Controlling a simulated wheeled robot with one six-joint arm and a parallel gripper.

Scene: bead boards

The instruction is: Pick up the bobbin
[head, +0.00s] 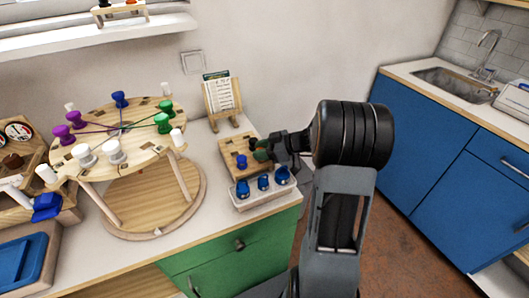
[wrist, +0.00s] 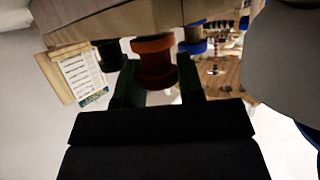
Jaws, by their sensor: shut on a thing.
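My gripper (head: 266,151) is at the wooden block (head: 229,153) on the counter, and its own parts cover much of what it grasps in the head view. In the wrist view my gripper (wrist: 156,84) has a finger on each side of a red-brown bobbin (wrist: 154,58) and is shut on it. I cannot tell whether this bobbin is clear of the block. A black bobbin (wrist: 110,55) stands beside it, and a blue bobbin (wrist: 193,40) is on its other side. The blue bobbin on the block also shows in the head view (head: 241,162).
A white tray (head: 262,199) with blue bobbins sits at the counter's front edge. A round wooden stand (head: 97,133) carrying several bobbins and threads is to the left. A card on a small easel (head: 220,97) stands behind the block.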

